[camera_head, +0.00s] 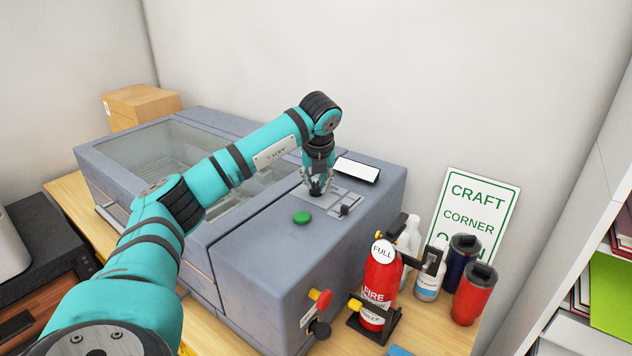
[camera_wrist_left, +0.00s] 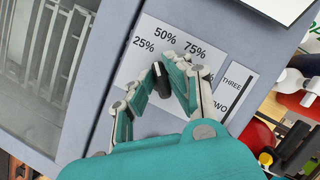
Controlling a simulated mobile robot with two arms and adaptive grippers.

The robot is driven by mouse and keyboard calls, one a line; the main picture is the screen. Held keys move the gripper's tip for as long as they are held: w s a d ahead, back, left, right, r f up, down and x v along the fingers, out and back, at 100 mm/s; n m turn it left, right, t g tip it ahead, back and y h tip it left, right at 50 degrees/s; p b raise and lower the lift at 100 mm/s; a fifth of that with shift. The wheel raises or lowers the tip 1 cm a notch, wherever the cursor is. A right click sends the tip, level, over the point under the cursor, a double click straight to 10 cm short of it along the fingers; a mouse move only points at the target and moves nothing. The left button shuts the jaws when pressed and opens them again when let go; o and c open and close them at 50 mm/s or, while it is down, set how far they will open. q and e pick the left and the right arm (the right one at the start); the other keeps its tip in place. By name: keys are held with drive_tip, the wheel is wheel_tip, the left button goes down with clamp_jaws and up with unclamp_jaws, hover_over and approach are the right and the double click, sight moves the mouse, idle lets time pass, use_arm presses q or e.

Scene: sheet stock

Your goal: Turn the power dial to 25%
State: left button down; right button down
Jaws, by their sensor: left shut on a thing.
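The power dial (camera_wrist_left: 161,82) is a small black knob on the white label plate (camera_wrist_left: 128,72) on top of the grey machine (camera_head: 290,268). In the left wrist view the plate reads 25%, 50% and 75% around the dial's far side, with another marking partly covered by a finger. My left gripper (camera_head: 317,187) points down at the plate and is shut on the dial; it also shows in the left wrist view (camera_wrist_left: 168,76). The fingers hide part of the knob, so I cannot tell exactly which mark it points to. My right gripper is not in view.
Beside the dial is a switch (camera_head: 345,210) on a plate marked THREE and TWO. A green button (camera_head: 302,217) and a tilted display (camera_head: 357,169) are close by. A fire extinguisher (camera_head: 379,285), bottles and tumblers (camera_head: 473,295) stand to the machine's right.

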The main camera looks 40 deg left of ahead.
use_arm(q)
drive_tip(key=shift+s+d+f+n+g, duration=0.1)
drive_tip(key=shift+f+n+g, duration=0.2)
drive_tip(key=shift+n, duration=0.1)
drive_tip(key=c, duration=1.5)
unclamp_jaws()
drive_tip(key=shift+o, duration=1.1)
drive_tip(key=shift+r, duration=0.1)
drive_tip(key=v, duration=1.2)
